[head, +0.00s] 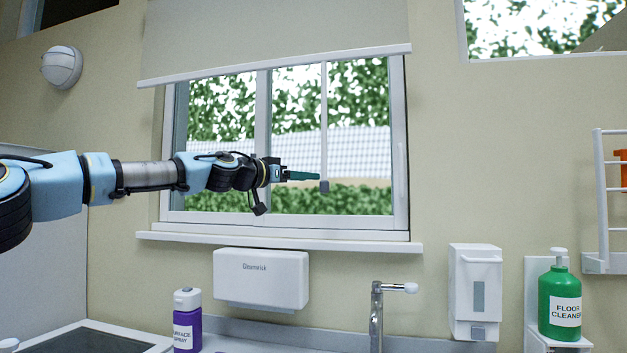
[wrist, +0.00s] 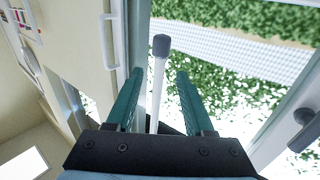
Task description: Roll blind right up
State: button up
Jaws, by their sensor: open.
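The blind (head: 275,30) is a beige roller blind with a white bottom bar (head: 275,64), hanging over the upper part of the window. A thin pale pull rod (head: 324,120) hangs from the bar and ends in a grey knob (head: 324,186). My gripper (head: 318,176) reaches in from the left, with its teal fingers at the rod's lower end, just above the knob. In the wrist view the gripper (wrist: 156,80) is open, with the rod (wrist: 157,90) running between the two fingers. The knob (wrist: 161,45) shows beyond the fingertips. I cannot tell whether either finger touches the rod.
The window sill (head: 280,241) runs below the arm. Below it are a white dispenser (head: 261,279), a tap (head: 377,310), a purple spray bottle (head: 187,320), a soap dispenser (head: 475,290) and a green floor cleaner bottle (head: 560,300). A white rack (head: 602,200) hangs at the right.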

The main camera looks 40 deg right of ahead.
jog(key=shift+d+f+p, duration=0.1)
jog(key=shift+d+p, duration=2.7)
jog(key=shift+d, duration=2.45)
grip_shut()
